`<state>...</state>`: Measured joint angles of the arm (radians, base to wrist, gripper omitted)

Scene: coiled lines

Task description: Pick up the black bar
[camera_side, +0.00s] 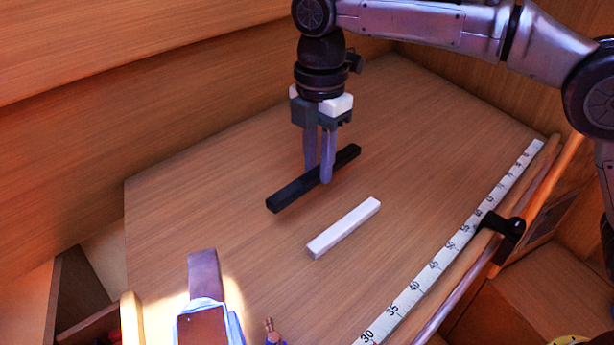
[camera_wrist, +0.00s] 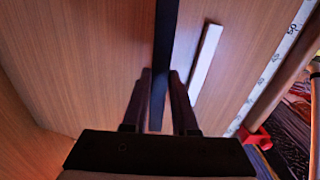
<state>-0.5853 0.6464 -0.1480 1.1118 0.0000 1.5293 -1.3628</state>
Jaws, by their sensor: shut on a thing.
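The black bar (camera_side: 289,193) is long and thin and lies at a slant near the middle of the wooden table. My gripper (camera_side: 318,176) points down over it, with one finger on each side of the bar, right of its middle. The fingers are shut on the bar. In the wrist view the black bar (camera_wrist: 166,40) runs up from between the two fingertips (camera_wrist: 160,75). I cannot tell whether the bar is touching the table or slightly above it.
A white bar (camera_side: 343,228) lies in front of the black bar, roughly parallel and apart from it. A measuring tape (camera_side: 450,247) runs along the table's right edge, with a black clamp (camera_side: 503,226) beside it. A grey tool (camera_side: 205,290) stands at the front left. The table behind is clear.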

